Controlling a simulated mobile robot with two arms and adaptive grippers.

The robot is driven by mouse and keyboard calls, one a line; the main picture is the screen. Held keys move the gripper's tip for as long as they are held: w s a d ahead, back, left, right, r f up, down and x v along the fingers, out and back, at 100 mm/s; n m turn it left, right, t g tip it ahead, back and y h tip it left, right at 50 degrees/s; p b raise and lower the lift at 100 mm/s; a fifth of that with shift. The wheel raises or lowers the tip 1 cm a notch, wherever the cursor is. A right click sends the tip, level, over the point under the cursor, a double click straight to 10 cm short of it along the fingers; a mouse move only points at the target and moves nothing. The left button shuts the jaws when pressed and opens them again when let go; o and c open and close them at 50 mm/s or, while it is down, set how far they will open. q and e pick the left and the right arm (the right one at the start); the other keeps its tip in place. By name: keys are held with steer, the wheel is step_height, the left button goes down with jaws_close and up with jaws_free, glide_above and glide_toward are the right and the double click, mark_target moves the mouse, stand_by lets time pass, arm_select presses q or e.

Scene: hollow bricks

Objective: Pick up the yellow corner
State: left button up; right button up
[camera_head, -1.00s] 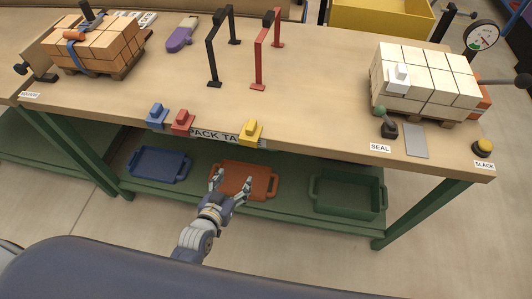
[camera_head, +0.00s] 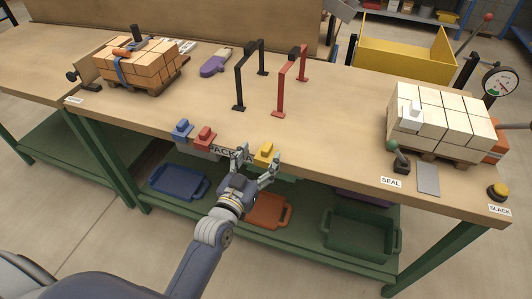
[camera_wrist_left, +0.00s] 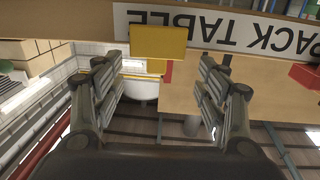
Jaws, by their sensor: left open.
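The yellow corner (camera_head: 266,153) sits at the front edge of the packing table (camera_head: 330,140), at the right end of a row with a blue corner (camera_head: 182,129) and a red corner (camera_head: 205,137). My left gripper (camera_head: 257,161) is open at the table's front edge, with its fingers close to the yellow corner. In the left wrist view the yellow corner (camera_wrist_left: 158,41) shows ahead, between and beyond the open fingers (camera_wrist_left: 160,95). I see no contact with it. My right gripper is not in view.
A strapped orange brick stack (camera_head: 138,65) stands at the left and a pale brick stack (camera_head: 440,115) at the right. Black (camera_head: 239,85) and red (camera_head: 281,85) frames stand mid-table. Blue (camera_head: 178,182), orange (camera_head: 268,212) and green (camera_head: 360,238) trays lie on the lower shelf.

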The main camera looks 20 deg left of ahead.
mark_target(264, 153)
arm_select(q)
steer(key=w, duration=0.3)
steer(key=w+d, duration=0.1)
steer(key=w, duration=0.1)
steer(key=shift+p, duration=0.3)
steer(key=c, duration=1.1)
